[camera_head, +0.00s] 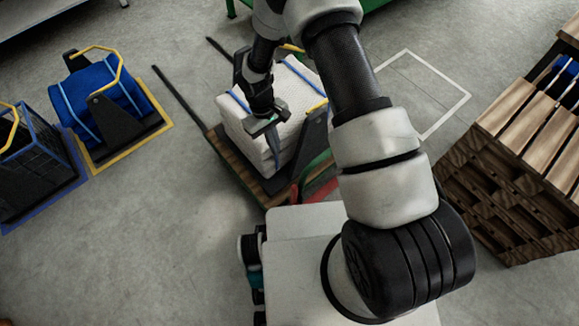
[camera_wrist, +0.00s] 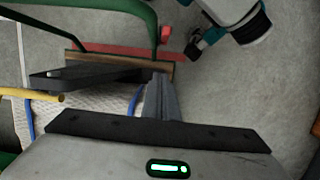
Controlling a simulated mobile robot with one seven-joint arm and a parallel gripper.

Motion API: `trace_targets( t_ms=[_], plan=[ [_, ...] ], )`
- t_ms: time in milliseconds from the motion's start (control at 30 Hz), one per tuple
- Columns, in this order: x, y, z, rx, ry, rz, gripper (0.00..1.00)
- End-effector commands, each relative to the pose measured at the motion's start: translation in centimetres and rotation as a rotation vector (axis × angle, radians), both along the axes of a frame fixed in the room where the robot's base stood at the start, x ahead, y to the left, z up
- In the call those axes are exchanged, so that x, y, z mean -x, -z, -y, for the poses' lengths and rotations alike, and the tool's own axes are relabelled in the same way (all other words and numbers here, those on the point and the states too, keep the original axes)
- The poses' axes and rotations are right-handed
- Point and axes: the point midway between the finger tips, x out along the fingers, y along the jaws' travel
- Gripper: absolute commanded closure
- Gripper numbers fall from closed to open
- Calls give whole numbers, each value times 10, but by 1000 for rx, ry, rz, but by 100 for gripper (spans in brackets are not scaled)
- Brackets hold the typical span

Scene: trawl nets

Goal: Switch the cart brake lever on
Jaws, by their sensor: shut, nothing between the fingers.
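The cart (camera_head: 223,148) has a wooden deck and carries a white stack (camera_head: 240,128) with blue straps. A small red upright piece (camera_head: 295,193), which looks like the brake lever, stands at the cart's near end; it also shows in the wrist view (camera_wrist: 165,34). I cannot tell its setting. My gripper (camera_head: 272,145) is shut and empty, pointing down over the stack's near side, apart from the red piece. In the wrist view the closed fingers (camera_wrist: 161,98) point towards the cart's end.
A dark upright plate (camera_head: 312,140) and a green frame (camera_wrist: 152,22) stand close to my gripper. A red bar (camera_wrist: 110,50) runs along the cart's end. Blue-loaded carrier (camera_head: 105,95) and dark crate (camera_head: 30,165) are left; wooden pallets (camera_head: 510,165) are right.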

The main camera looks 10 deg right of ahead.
Motion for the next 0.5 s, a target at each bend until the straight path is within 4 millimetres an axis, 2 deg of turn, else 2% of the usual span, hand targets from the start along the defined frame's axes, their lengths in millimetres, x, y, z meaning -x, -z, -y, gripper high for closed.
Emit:
trace_targets(
  t_ms=[100,200,500],
  plan=[
    [10,19,-4,-2,-15,-24,100],
    [13,26,-6,-2,-19,-31,100],
    [14,27,-6,-2,-20,-32,100]
  ],
)
